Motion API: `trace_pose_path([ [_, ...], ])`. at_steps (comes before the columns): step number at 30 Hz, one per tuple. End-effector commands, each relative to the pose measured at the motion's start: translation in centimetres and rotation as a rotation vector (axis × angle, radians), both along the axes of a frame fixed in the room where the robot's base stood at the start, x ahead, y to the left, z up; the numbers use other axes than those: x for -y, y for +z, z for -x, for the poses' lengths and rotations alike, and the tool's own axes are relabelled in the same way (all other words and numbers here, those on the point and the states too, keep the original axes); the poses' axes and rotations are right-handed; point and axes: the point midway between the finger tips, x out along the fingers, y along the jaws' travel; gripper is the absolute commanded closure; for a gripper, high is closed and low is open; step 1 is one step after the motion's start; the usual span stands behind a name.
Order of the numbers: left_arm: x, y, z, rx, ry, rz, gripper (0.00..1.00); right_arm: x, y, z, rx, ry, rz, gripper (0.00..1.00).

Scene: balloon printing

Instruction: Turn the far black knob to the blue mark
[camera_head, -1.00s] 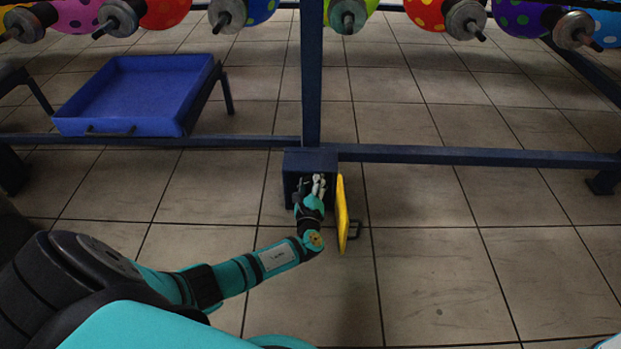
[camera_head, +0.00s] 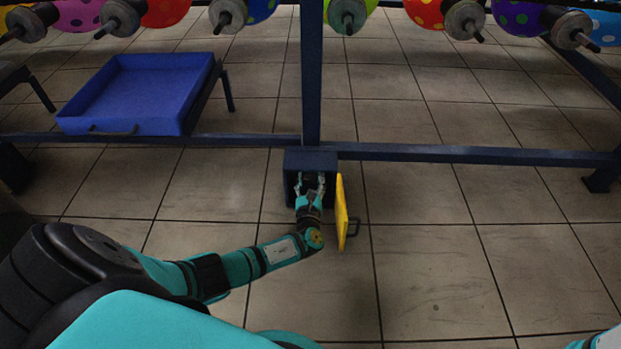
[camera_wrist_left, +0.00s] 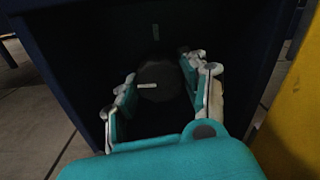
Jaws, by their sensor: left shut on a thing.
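The black knob (camera_wrist_left: 160,78) is a dark round disc with a short white line on its left part, inside the open dark blue box (camera_head: 291,163). My left gripper (camera_head: 311,184) reaches into the box from the front. In the left wrist view its two fingers (camera_wrist_left: 158,92) stand on either side of the knob and are shut on it. A small faint grey mark shows on the back wall above the knob. I cannot make out a blue mark in the dark interior. My right gripper is not in view.
The box's yellow door (camera_head: 341,212) stands open close to the right of my left wrist. A blue tray (camera_head: 135,95) is at the left. Dark blue frame bars (camera_head: 470,156) cross behind, with balloons on rollers along the top. The floor in front is clear.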

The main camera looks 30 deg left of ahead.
Motion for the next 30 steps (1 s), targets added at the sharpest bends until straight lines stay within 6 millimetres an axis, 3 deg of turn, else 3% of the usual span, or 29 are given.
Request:
trace_pose_path([
  [9, 0.0, 0.0, -0.1, -0.001, -0.002, 0.002, 0.88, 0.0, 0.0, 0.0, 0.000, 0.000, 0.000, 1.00],
  [10, 0.0, 0.0, -0.1, -0.001, -0.002, 0.002, 0.53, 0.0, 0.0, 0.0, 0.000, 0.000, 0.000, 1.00],
  [15, 0.0, 0.0, -0.1, 0.000, -0.001, 0.001, 0.32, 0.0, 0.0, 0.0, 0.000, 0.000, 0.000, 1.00],
  [25, 0.2, -0.1, 0.3, 0.000, -0.001, 0.001, 0.32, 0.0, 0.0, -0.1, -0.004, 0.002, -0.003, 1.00],
  [30, 1.4, -0.1, 2.2, -0.001, -0.003, 0.003, 0.32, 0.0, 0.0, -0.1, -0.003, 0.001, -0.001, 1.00],
])
